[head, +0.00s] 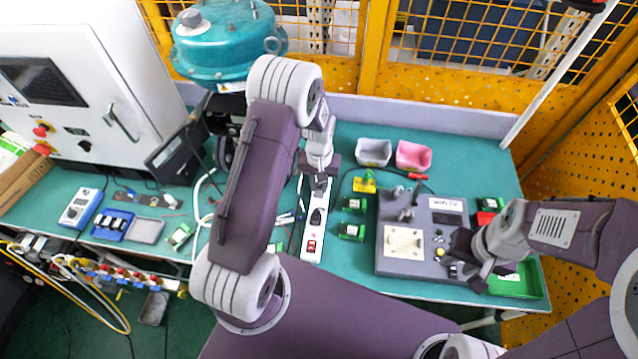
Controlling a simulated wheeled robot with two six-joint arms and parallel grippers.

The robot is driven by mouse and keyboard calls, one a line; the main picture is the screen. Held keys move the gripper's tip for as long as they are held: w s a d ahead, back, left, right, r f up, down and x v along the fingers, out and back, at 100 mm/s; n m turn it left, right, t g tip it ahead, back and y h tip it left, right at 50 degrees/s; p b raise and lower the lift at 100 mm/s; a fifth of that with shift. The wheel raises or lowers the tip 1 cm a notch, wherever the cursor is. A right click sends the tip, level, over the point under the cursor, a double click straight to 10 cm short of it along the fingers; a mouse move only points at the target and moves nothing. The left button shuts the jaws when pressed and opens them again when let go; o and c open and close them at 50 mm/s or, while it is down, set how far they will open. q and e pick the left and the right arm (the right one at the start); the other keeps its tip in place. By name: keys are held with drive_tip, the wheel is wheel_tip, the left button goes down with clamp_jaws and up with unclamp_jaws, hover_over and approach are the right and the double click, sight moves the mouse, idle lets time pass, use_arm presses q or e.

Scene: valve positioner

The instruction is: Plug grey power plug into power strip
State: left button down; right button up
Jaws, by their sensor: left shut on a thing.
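The white power strip (307,228) lies lengthwise on the teal table below my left gripper. It has a red switch near its front end and a black round plug or socket in its middle. My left gripper (320,183) points down over the far part of the strip and is shut on a small grey thing, which seems to be the grey power plug. The jaws mostly hide it, and I cannot tell whether it touches the strip. My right gripper (457,267) is at the right side of the grey panel box; its fingertips are too small to read.
The grey panel box (385,262) with knobs stands right of the strip. Green-and-white parts (352,231) lie between them. A grey bin (373,151) and a pink bin (413,155) stand behind. A teal valve actuator (228,42) rises at the back left. Cables lie near the strip.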

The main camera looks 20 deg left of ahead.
sight(318, 194)
use_arm(q)
drive_tip(key=f+b, duration=0.2)
drive_tip(key=f, duration=0.1)
drive_tip(key=f+b, duration=0.1)
drive_tip(key=shift+s+f, duration=0.2)
drive_tip(key=shift+s, duration=0.1)
drive_tip(key=shift+f+b, duration=0.3)
drive_tip(key=shift+f, duration=0.05)
drive_tip(key=shift+w+f, duration=0.25)
drive_tip(key=shift+s+r, duration=0.1)
drive_tip(key=shift+s, duration=0.05)
drive_tip(key=shift+f, duration=0.25)
drive_tip(key=shift+r, duration=0.1)
drive_tip(key=shift+f, duration=0.45)
idle(0.7)
